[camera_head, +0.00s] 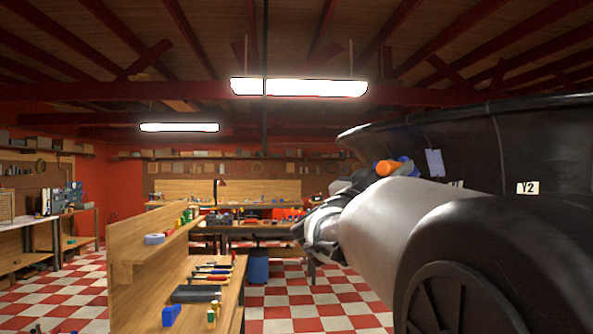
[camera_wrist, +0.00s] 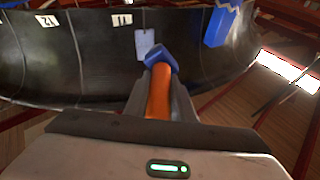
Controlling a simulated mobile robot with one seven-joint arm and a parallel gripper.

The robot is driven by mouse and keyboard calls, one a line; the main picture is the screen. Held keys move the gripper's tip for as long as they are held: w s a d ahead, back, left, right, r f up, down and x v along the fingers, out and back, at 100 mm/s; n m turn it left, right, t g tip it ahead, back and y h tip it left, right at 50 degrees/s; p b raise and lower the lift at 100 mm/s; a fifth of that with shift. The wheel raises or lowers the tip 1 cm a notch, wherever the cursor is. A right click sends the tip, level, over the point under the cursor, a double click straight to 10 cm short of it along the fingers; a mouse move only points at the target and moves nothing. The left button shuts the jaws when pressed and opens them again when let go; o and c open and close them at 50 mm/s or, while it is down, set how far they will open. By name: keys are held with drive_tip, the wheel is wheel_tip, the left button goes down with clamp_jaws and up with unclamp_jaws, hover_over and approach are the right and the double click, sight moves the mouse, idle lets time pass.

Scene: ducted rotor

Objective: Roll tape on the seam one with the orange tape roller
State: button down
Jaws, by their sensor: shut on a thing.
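The orange tape roller (camera_wrist: 158,92) has an orange handle and a blue head (camera_wrist: 160,58). My gripper (camera_wrist: 160,85) is shut on the handle, with a grey finger on each side. In the head view the orange end (camera_head: 386,168) shows above my arm; the gripper is mostly hidden there. The dark curved duct wall (camera_wrist: 190,50) lies beyond the roller, with thin seam lines. A pale tag (camera_wrist: 145,42) on it is right by the blue head in the wrist view. I cannot tell whether the head touches the wall.
White labels sit on the duct; one reads V2 (camera_head: 528,188), and another (camera_wrist: 122,19) appears upside down. A blue piece (camera_wrist: 221,24) is at the duct's rim. A wooden bench (camera_head: 190,270) with tools stands left. Checkered floor (camera_head: 300,305) is open between bench and my arm.

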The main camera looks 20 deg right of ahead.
sight(385, 171)
drive_tip(key=shift+a, duration=0.1)
drive_tip(key=shift+s+a+f, duration=0.1)
drive_tip(key=shift+s+a, duration=0.05)
drive_tip(key=shift+a, duration=0.6)
drive_tip(key=shift+s+a+f, duration=0.1)
drive_tip(key=shift+s+a, duration=0.05)
drive_tip(key=shift+a, duration=0.55)
drive_tip(key=shift+w+d+f, duration=0.1)
